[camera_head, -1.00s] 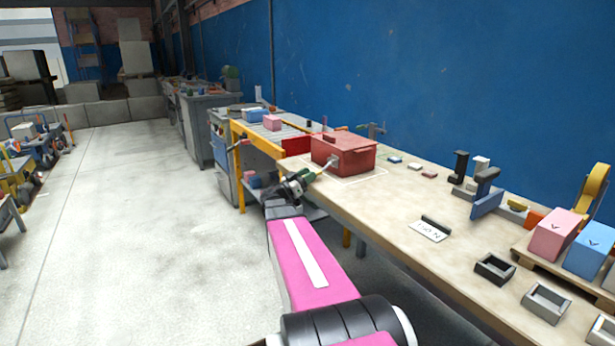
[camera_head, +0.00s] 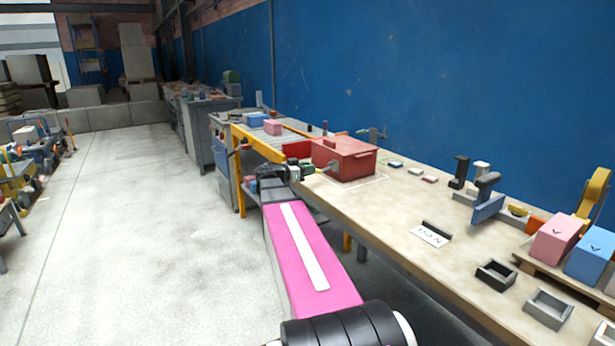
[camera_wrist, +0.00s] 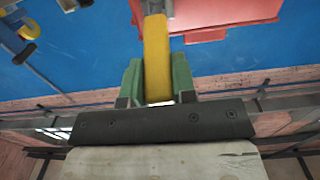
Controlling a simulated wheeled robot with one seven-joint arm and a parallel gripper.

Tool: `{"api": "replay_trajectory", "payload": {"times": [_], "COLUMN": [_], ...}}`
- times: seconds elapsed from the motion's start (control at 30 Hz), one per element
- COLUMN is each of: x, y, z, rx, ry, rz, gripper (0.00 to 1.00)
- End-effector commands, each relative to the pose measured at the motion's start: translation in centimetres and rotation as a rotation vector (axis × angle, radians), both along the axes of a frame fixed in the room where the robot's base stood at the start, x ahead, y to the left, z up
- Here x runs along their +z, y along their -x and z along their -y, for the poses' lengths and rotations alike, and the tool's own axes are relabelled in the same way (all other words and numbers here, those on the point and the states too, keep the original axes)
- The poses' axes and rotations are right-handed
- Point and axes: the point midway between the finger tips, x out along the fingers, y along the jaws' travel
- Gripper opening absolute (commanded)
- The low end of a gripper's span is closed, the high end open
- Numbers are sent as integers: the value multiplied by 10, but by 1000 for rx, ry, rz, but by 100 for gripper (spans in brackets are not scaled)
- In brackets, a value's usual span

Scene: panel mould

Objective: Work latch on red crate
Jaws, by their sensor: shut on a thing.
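The red crate (camera_head: 345,158) stands closed on the workbench, its left front side facing my arm. It also shows in the wrist view (camera_wrist: 225,12) at the upper right. My gripper (camera_head: 318,169) is at the crate's near side. In the wrist view, the green fingers of my gripper (camera_wrist: 158,88) are shut on a yellow latch handle (camera_wrist: 157,55). The handle runs up to a grey mount beside the crate. In the head view the handle is mostly hidden by my gripper, so its exact angle is hard to tell.
The workbench (camera_head: 390,210) is clear just in front of the crate. A roller conveyor with a yellow frame (camera_head: 262,146) adjoins on the left. Small blocks, a sign (camera_head: 429,235) and grey trays (camera_head: 547,307) lie to the right. The floor on the left is open.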

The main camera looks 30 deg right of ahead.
Motion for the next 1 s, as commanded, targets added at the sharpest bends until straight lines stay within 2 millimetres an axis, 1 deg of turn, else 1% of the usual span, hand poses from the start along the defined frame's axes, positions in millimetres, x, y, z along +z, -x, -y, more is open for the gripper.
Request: {"api": "replay_trajectory", "payload": {"times": [0.03, 0.23, 0.47, 0.7, 1.0], "x": [8, 29, 51, 71, 89], "y": [0, -1, -3, -5, -8], "z": [1, 8, 21, 40, 67], "rx": [0, 0, 0, 0, -1], "ry": [-42, -221, -432, -659, -933], "rz": [2, -13, -29, -48, -71], "gripper": [0, 0, 0, 0, 0]}}
